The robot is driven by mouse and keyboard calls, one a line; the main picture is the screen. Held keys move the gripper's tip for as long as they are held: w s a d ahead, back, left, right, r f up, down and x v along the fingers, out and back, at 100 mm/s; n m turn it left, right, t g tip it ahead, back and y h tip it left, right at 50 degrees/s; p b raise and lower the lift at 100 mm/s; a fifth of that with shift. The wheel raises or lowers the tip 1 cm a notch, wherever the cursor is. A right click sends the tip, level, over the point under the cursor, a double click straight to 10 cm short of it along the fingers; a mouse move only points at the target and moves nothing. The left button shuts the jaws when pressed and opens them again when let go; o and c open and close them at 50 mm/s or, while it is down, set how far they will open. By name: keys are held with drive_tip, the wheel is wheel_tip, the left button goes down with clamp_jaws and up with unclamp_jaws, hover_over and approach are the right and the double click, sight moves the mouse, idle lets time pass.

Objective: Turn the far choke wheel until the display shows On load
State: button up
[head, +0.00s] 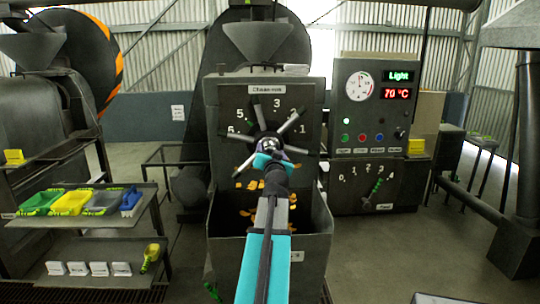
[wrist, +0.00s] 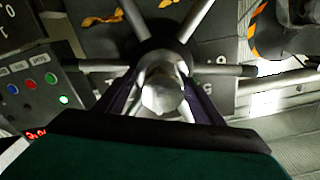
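The display (head: 400,76) on the grey control cabinet reads "Light" in green.
A red readout (head: 397,93) shows 70 °C above several buttons. A lever scale (head: 370,190) is below. A hopper (head: 258,40) tops the machine, with an open bin (head: 322,228) below the wheel. A rack with coloured trays (head: 72,202) stands left.

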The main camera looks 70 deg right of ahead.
drive_tip(key=shift+a+f, duration=0.1)
drive_tip(key=shift+a, duration=0.05)
drive_tip(key=b+v, duration=1.2)
drive_tip(key=v, duration=0.1)
drive_tip(key=shift+a+b, duration=0.2)
drive_tip(key=shift+b, duration=0.1)
idle(0.9)
drive_tip(key=shift+s+a, duration=0.1)
drive_tip(key=shift+s, duration=0.05)
idle(0.5)
